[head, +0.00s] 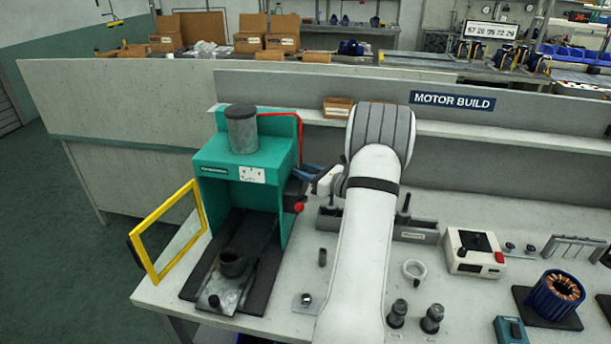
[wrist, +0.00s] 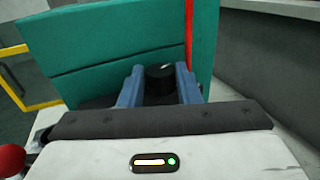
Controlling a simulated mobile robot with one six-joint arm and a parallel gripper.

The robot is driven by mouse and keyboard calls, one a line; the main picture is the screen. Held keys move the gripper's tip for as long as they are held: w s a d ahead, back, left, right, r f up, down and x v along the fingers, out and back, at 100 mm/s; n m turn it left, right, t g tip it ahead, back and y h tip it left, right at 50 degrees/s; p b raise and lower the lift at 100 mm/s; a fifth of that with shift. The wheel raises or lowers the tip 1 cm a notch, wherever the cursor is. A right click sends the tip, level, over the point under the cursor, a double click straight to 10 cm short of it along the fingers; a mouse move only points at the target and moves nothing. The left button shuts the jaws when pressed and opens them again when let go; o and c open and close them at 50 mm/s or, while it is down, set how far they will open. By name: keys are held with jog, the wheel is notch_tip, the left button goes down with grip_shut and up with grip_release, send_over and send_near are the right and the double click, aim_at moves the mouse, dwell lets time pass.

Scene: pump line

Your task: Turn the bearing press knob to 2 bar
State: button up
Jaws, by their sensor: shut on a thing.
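The bearing press (head: 215,165) is a green frame with a grey cylinder on top, at the left of the bench in the head view. Its green side also shows in the wrist view (wrist: 100,50). The knob (wrist: 160,78) is black with a small white mark on top, on the press's right side. My gripper (wrist: 158,88) is shut on the knob, with one blue finger on each side of it. In the head view my gripper (head: 312,172) reaches the press from the right, and the knob is not clearly visible there. I cannot read a pressure value.
A red hose (wrist: 188,35) runs close beside the knob. A red button (head: 299,207) sits on the press's right side, below my gripper. A yellow guard frame (head: 165,235) stands open at the left. A white box (head: 474,251) and a copper-wound stator (head: 555,297) lie to the right.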

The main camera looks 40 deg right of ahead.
jog(key=shift+a+f+m+t+h+b, duration=0.1)
jog(key=shift+a+m+t+h+b, duration=0.05)
jog(key=shift+m+h+b, duration=0.4)
jog(key=shift+a+f+m+t+h+b, duration=0.15)
jog(key=shift+m+h+b, duration=0.15)
jog(key=shift+h, duration=0.35)
jog(key=shift+r+m+h+b, duration=0.35)
jog(key=shift+m+h, duration=0.1)
jog(key=shift+h, duration=0.35)
jog(key=o, duration=1)
jog(key=shift+f, duration=0.1)
jog(key=shift+s, duration=0.1)
